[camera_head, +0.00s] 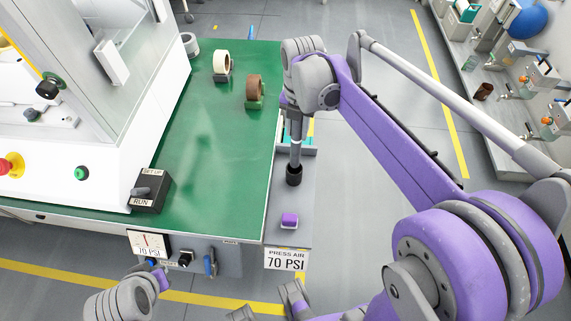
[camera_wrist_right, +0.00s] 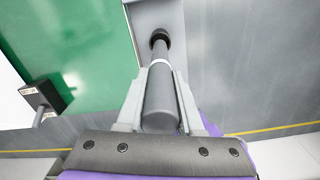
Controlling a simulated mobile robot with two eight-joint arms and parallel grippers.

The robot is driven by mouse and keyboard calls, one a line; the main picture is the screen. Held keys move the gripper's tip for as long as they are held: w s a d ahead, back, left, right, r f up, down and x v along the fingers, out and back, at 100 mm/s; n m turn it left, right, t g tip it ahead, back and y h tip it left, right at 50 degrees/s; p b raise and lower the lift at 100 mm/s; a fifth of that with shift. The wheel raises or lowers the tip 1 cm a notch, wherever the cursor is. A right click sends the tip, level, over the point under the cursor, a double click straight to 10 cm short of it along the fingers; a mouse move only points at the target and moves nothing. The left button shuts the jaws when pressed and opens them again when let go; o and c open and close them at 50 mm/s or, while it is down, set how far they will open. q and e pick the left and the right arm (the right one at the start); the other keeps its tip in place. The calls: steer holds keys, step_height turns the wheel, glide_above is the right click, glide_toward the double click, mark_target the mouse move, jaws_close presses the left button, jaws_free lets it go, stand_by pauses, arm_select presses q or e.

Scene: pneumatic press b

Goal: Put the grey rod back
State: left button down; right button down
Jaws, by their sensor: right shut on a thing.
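The grey rod (camera_wrist_right: 160,95) is between the two fingers of my right gripper (camera_wrist_right: 160,108), which is shut on it in the right wrist view. In the head view the rod (camera_head: 296,148) hangs roughly upright below the right gripper (camera_head: 297,112). A black cylindrical piece (camera_head: 294,175) is at its lower end, over the grey shelf (camera_head: 273,232). I cannot tell whether that piece touches the shelf. My left arm shows at the lower left; its fingertips cannot be made out.
Open floor lies to the right.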

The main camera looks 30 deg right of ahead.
mark_target(295, 151)
steer(key=shift+w, duration=0.4)
steer(key=shift+s, duration=0.4)
step_height(295, 151, down, 5)
steer(key=shift+w+r+b, duration=0.1)
steer(key=shift+b, duration=0.2)
steer(key=shift+f, duration=2.35)
arm_select(q)
steer(key=shift+w+f, duration=0.1)
steer(key=shift+f, duration=0.3)
arm_select(e)
steer(key=c, duration=0.5)
jaws_free()
steer(key=shift+c, duration=0.2)
